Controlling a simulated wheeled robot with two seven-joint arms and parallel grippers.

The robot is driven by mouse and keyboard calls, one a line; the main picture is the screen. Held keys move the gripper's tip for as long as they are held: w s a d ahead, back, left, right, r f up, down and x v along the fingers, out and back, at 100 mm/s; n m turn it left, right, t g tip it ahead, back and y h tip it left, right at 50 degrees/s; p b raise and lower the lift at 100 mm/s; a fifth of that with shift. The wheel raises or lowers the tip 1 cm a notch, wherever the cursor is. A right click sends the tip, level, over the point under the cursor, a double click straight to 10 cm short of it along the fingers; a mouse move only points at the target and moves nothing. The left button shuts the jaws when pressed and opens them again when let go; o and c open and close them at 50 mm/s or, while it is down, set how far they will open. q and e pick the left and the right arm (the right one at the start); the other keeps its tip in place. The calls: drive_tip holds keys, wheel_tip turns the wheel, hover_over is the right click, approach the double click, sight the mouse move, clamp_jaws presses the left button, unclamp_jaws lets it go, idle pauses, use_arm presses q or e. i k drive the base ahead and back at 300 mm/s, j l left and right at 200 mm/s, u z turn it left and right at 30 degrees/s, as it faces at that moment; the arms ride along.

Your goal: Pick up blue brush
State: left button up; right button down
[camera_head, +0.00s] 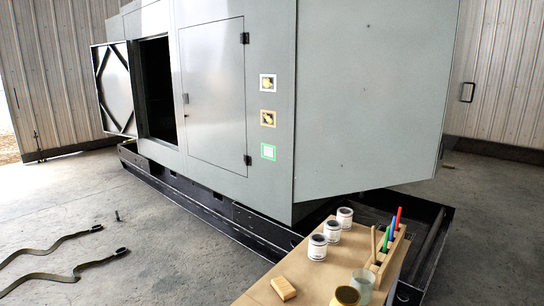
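The lower ends of these handles are hidden by the holder. Neither of my grippers is in view.
Several cans, such as the front white can (317,247), stand left of the holder on the table (290,270). A wooden block (283,288) and a glass jar (363,280) are nearer. A large grey enclosure (370,100) with an open door (115,88) stands behind. Straps (50,277) lie on the floor.

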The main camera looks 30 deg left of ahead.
sight(394, 219)
drive_tip(key=u, duration=0.8)
drive_tip(key=i+l+u, duration=0.2)
drive_tip(key=l+u, duration=0.15)
drive_tip(key=i+l+u, duration=0.1)
drive_tip(key=l+u, duration=0.25)
drive_tip(key=l, duration=0.15)
drive_tip(key=i+l+u, duration=0.1)
drive_tip(key=l+u, duration=0.2)
drive_tip(key=l, duration=0.15)
drive_tip(key=l+u, duration=0.35)
drive_tip(key=l, duration=0.1)
